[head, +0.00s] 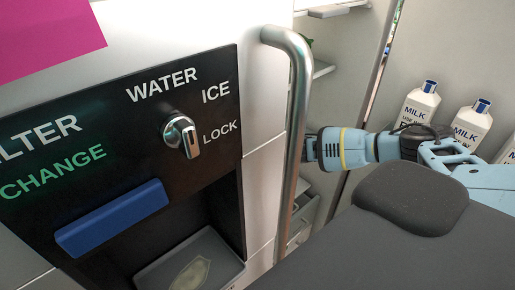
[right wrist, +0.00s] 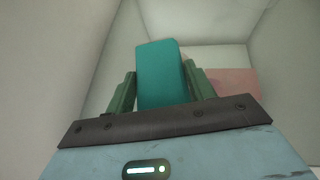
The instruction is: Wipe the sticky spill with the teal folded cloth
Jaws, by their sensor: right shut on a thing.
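The teal folded cloth (right wrist: 158,62) stands upright between the green fingers of my right gripper (right wrist: 160,88) in the right wrist view. The gripper is shut on it. In the head view my right arm reaches in from the right, and its far end is hidden behind the vertical metal handle, so neither gripper fingers nor cloth show there. A pale yellowish spill (head: 191,275) lies on the grey tray (head: 165,266) at the bottom of the dispenser recess. The picture's bottom edge cuts it off. My left gripper is out of view.
The dark dispenser panel (head: 105,140) has a knob (head: 181,135) and a blue bar (head: 112,217). The metal handle (head: 298,130) stands between the panel and my right arm. Milk bottles (head: 420,103) stand at the right. In the right wrist view, pale walls surround the gripper, with a pinkish patch (right wrist: 235,84).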

